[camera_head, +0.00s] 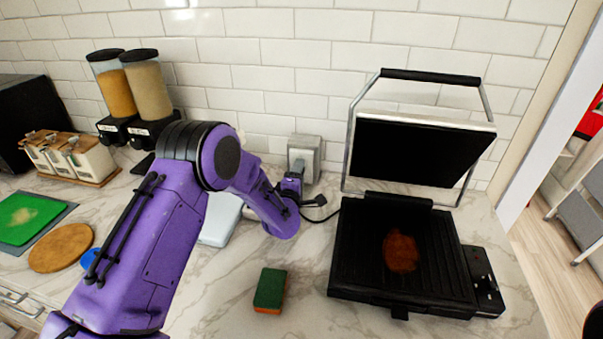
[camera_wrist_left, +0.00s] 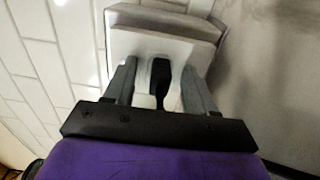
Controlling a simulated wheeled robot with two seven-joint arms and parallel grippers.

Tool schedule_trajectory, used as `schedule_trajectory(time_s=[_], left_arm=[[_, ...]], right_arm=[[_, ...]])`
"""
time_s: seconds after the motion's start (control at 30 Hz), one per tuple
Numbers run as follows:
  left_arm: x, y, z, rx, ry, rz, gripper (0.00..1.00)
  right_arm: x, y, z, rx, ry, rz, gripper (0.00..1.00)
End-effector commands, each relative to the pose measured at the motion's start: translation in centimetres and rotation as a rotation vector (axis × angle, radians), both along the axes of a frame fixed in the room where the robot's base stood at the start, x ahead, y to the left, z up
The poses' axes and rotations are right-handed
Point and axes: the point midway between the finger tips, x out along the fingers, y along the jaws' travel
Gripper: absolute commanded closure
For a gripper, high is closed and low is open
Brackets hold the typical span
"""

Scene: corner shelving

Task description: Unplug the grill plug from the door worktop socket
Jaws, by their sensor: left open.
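The socket (camera_head: 304,152) is a grey box on the worktop against the tiled wall. In the left wrist view its pale face (camera_wrist_left: 140,45) is straight ahead. The black grill plug (camera_wrist_left: 160,76) is at that face, with its cord running down toward my gripper. My left gripper (camera_wrist_left: 157,82) is open, one finger on each side of the plug, with gaps visible. In the head view my left gripper (camera_head: 292,183) is just in front of the socket, and my forearm and wrist hide the plug. The grill (camera_head: 380,250) stands open at the right, with its black cord leading toward the socket.
A brown food piece (camera_head: 401,251) lies on the grill plate. A green sponge (camera_head: 270,288) lies on clear worktop. Two dispensers (camera_head: 148,90), a round wooden board (camera_head: 61,248) and a green board (camera_head: 25,217) are at the left. A pale object (camera_head: 219,220) sits behind my arm.

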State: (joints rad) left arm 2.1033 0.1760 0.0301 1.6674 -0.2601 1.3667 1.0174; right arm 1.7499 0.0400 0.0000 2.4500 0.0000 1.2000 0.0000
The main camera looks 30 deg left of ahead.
Motion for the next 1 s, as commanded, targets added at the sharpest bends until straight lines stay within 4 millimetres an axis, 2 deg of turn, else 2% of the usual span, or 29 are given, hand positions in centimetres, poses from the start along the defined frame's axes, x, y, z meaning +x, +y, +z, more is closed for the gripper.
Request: schedule_trajectory(time_s=[0.4,0.43,0.6,1.0], left_arm=[[-0.01,0.03,-0.01,0.001,0.000,0.000,0.45],[-0.01,0.02,-0.01,0.001,0.000,0.000,0.48],[0.00,0.01,-0.02,0.000,0.000,0.000,1.00],[-0.97,-0.30,-0.04,0.001,0.002,-0.002,1.00]], right_arm=[[0.00,0.00,-0.25,0.000,0.000,0.000,0.57],[0.00,0.00,-0.25,0.000,0.000,0.000,0.57],[0.00,0.00,-0.25,0.000,0.000,0.000,0.57],[0.00,0.00,0.08,0.000,0.000,0.000,0.57]])
